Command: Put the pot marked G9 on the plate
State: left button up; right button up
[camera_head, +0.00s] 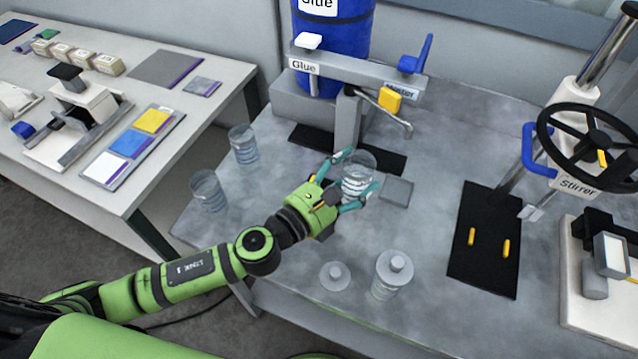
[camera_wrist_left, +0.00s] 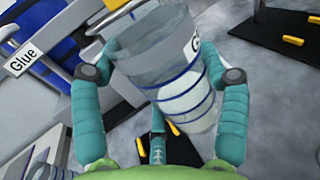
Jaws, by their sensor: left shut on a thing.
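My left gripper (camera_head: 356,174) is shut around a clear pot (camera_head: 359,168) with blue bands. In the left wrist view the pot (camera_wrist_left: 168,82) stands tilted in the picture between the teal fingers. A white label on it shows what looks like a G, cut off at its edge, so the full mark cannot be read. A small grey square plate (camera_head: 398,191) lies on the bench just right of the gripper. The pot is beside the plate, not over it; its height above the bench is unclear. My right gripper is not in view.
Two similar clear pots (camera_head: 243,146) (camera_head: 208,190) stand on the bench to the left. A lidded jar (camera_head: 390,274) and a round lid (camera_head: 335,275) are at the front. The glue dispenser (camera_head: 350,75) stands behind; the stirrer (camera_head: 580,150) is at right beside a black mat (camera_head: 487,240).

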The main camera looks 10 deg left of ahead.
pick_arm(q)
jog(key=w+a+f+b, duration=0.1)
jog(key=a+f, duration=0.1)
jog(key=f, duration=0.1)
jog(key=w+a+f+b, duration=0.2)
jog(key=a+f, duration=0.1)
jog(key=w+a+f+b, duration=0.2)
jog(key=f, duration=0.1)
jog(key=shift+w+a, duration=0.1)
jog(key=shift+a, duration=0.1)
jog(key=shift+f+b, duration=0.3)
jog(key=shift+b, duration=0.05)
jog(key=shift+f, duration=0.25)
jog(key=o, duration=1.2)
jog(key=shift+r, duration=0.1)
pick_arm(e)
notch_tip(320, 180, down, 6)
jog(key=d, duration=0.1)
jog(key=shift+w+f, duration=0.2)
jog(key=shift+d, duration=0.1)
